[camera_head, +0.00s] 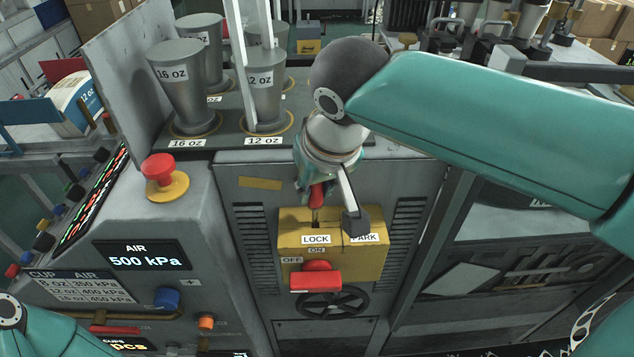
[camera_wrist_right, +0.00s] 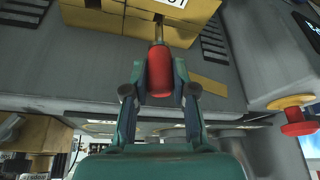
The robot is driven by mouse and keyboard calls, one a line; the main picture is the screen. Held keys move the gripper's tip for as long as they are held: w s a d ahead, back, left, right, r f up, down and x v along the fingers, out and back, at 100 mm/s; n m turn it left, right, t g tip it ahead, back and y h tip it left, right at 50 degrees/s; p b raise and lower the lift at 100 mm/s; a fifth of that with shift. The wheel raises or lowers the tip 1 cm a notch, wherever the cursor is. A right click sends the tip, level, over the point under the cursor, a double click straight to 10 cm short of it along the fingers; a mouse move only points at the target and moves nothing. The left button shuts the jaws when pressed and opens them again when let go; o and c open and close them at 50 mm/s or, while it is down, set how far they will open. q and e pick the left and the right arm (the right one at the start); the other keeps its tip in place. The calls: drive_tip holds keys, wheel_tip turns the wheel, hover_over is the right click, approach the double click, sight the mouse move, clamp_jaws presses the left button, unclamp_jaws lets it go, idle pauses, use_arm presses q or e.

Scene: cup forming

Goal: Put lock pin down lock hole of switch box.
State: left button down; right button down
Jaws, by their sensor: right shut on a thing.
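The yellow switch box (camera_head: 365,262) is on the front of the grey machine, with LOCK and PARK labels along its top front edge. Its red switch handle (camera_head: 316,281) is beside the OFF label, below ON. My right gripper (camera_head: 330,205) is shut on the red grip of the lock pin (camera_head: 316,194). The wrist view shows the red grip (camera_wrist_right: 160,72) between both fingers and its metal shaft pointing at the box (camera_wrist_right: 122,18). The shaft's tip is at the box top behind the LOCK label; I cannot tell whether it is in the hole. My left gripper is out of view.
Grey cup moulds (camera_head: 182,85) marked 16 oz and 12 oz stand on the machine top above the box. A red emergency button (camera_head: 159,168) is at the left. A black handwheel (camera_head: 334,304) is below the switch handle.

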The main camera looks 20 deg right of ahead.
drive_tip(key=shift+s+f+b, duration=0.15)
drive_tip(key=shift+f+b, duration=0.6)
drive_tip(key=shift+f, duration=0.25)
drive_tip(key=shift+w+f+b, duration=0.2)
drive_tip(key=shift+f+b, duration=0.15)
drive_tip(key=shift+f, duration=0.1)
drive_tip(key=shift+s+f+b, duration=0.1)
drive_tip(key=shift+f+b, duration=0.2)
drive_tip(key=c, duration=0.9)
unclamp_jaws()
drive_tip(key=shift+o, duration=0.2)
